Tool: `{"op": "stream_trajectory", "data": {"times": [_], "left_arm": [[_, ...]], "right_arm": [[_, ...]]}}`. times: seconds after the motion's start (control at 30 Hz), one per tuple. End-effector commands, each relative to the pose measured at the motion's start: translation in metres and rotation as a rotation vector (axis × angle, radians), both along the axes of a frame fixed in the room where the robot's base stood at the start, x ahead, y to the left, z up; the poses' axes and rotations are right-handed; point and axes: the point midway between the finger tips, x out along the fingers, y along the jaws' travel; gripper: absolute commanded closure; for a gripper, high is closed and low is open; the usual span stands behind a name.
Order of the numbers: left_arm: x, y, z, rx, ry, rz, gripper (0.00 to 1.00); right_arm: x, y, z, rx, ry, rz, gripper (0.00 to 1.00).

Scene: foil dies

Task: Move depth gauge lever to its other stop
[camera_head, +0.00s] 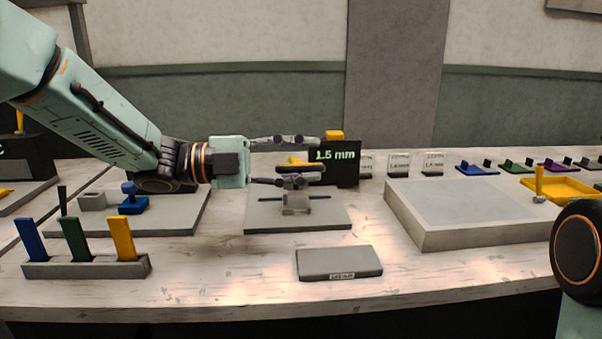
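The depth gauge has a grey base plate (262,219), a small grey block on a dark slot, and a black display (346,177) reading 1.5 mm. A yellow lever (293,163) shows above the block, in front of the display's left side. My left gripper (300,160) reaches in from the left with its fingers spread, one above and one below the lever in the picture. I see a gap between the fingers and the lever, though contact in depth cannot be told. The lower finger partly hides the gauge behind it. My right gripper is out of view.
A grey block with a label (339,263) lies in front of the gauge. A rack with blue, green and yellow strips (88,268) stands front left. A raised grey slab (460,199) and a yellow tray (570,190) are on the right. Clear wood lies between.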

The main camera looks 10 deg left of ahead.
Motion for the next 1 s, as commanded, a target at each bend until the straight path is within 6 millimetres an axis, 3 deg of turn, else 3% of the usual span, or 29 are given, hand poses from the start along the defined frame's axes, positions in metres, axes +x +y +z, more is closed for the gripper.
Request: {"op": "stream_trajectory", "data": {"times": [0.3,1.0], "left_arm": [[0.0,0.002,0.001,-0.001,-0.001,0.002,0.64],[-0.011,0.042,0.002,-0.002,0.0,0.003,0.64]], "right_arm": [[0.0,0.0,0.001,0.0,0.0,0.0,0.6],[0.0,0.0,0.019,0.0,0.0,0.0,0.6]]}}
